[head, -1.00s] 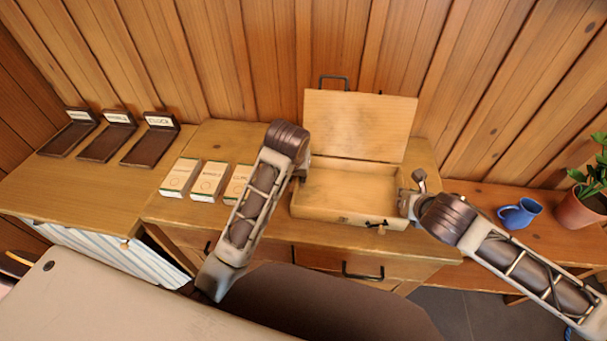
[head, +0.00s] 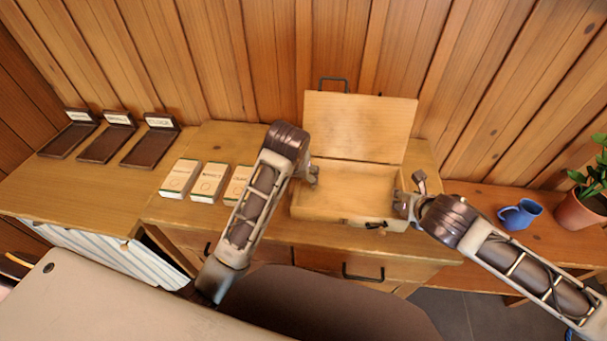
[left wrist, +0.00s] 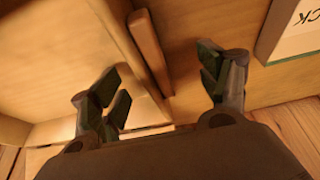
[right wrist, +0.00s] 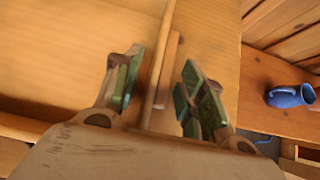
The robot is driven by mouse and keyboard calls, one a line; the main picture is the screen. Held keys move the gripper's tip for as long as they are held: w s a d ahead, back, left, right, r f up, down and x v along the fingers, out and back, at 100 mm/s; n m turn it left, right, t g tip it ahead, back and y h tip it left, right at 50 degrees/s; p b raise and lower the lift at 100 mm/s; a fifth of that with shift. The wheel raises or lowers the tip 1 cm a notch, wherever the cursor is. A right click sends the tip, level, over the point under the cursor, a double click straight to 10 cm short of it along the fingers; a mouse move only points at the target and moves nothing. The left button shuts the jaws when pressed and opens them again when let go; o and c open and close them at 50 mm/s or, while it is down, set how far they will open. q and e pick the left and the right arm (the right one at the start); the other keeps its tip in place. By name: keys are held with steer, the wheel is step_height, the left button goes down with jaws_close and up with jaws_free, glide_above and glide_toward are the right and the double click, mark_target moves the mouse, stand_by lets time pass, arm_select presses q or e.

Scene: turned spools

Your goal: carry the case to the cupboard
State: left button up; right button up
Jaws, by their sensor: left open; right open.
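The case (head: 350,210) is a shallow pale wooden box on the desk, its lid (head: 360,125) standing open at the back with a dark handle on top. Its inside looks empty. My left gripper (head: 313,175) is open at the case's left side; in the left wrist view (left wrist: 160,85) its fingers stand apart on either side of a wooden strip that looks like the side wall. My right gripper (head: 402,204) is open at the right side; in the right wrist view (right wrist: 158,88) its fingers flank a similar strip. No cupboard is clearly identifiable.
Several cream boxes (head: 209,182) stand left of the case. Dark labelled trays (head: 150,146) lie on the left counter, above a striped curtain (head: 105,252). A blue mug (head: 519,214) and a potted plant (head: 580,208) stand on the lower bench at right.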

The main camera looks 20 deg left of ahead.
arm_select(q)
steer(key=shift+s+r, duration=0.15)
steer(key=shift+r, duration=0.3)
steer(key=shift+s+d+r, duration=0.1)
steer(key=shift+s, duration=0.1)
steer(key=shift+s+d, duration=0.25)
steer(key=shift+s, duration=1.7)
steer(key=shift+s+d, duration=0.25)
steer(key=shift+s, duration=1.7)
steer(key=shift+s+d, duration=0.25)
steer(key=shift+s, duration=1.7)
arm_select(e)
steer(key=o, duration=0.8)
steer(key=shift+s, duration=0.1)
steer(key=shift+v, duration=3.7)
